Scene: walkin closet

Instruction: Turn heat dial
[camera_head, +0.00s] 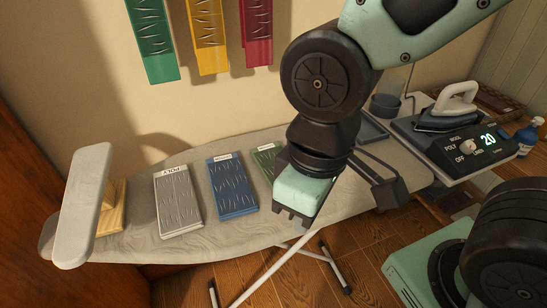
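The heat dial is a small pale knob (467,147) on the sloped dark control panel (448,160) of the iron station at the right. The words OFF, POLY, WOOL and LINEN stand around it, and a lit display (488,139) beside it reads 20. I cannot tell exactly which mark the dial points at. My gripper (291,217) hangs over the middle of the ironing board, well left of the dial and apart from it. Its short dark fingertips point down and their gap is not clear. Nothing shows held in it.
An iron (447,110) rests on the station behind the dial. Grey (178,203), blue (231,188) and partly hidden green cloth panels lie on the ironing board (130,225). A sleeve board (82,205) stands at left. A blue bottle (527,135) stands right of the station.

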